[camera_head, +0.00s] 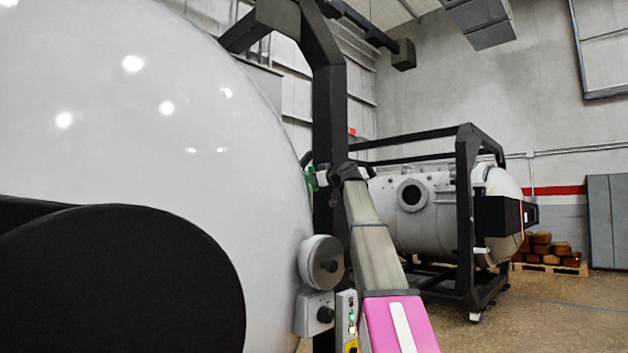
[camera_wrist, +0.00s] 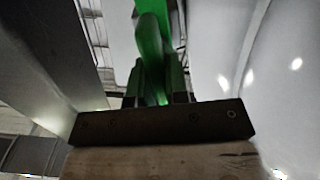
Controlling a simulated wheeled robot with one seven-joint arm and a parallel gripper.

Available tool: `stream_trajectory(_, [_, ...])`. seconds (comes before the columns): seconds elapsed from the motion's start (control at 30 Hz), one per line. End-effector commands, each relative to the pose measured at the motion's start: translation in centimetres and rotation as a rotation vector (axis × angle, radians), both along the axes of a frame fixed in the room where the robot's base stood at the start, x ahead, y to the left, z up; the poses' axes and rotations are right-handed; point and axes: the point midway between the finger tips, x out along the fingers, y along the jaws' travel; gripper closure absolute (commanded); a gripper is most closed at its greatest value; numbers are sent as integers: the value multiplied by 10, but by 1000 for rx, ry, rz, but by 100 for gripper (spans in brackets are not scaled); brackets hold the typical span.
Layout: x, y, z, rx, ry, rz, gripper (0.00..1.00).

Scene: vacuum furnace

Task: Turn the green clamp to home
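The green clamp (camera_head: 311,180) shows as a small green piece at the right edge of the large white furnace door, beside the black frame post. My gripper (camera_head: 324,178) is right at it, at the end of my raised arm, and partly covers it. In the wrist view the green clamp (camera_wrist: 152,35) runs from the top edge down the middle. It passes in among the fingers of my gripper (camera_wrist: 158,85), which look narrow and close together. I cannot tell whether the fingers press on the clamp or stand slightly apart from it.
The white furnace door (camera_head: 150,120) fills the left, close to my arm. A black post (camera_head: 330,110) stands just behind my gripper. A round grey knob (camera_head: 321,262) and a control box (camera_head: 346,318) sit below. A second furnace (camera_head: 430,215) stands behind, with open floor at right.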

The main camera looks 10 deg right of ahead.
Motion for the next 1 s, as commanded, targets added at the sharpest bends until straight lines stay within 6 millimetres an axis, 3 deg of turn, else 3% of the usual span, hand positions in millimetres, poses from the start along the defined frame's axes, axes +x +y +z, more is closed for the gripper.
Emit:
stream_trajectory(0.37, [0,0,0,82,60,1,100])
stream_trajectory(1.0, [1,-1,0,541,395,1,100])
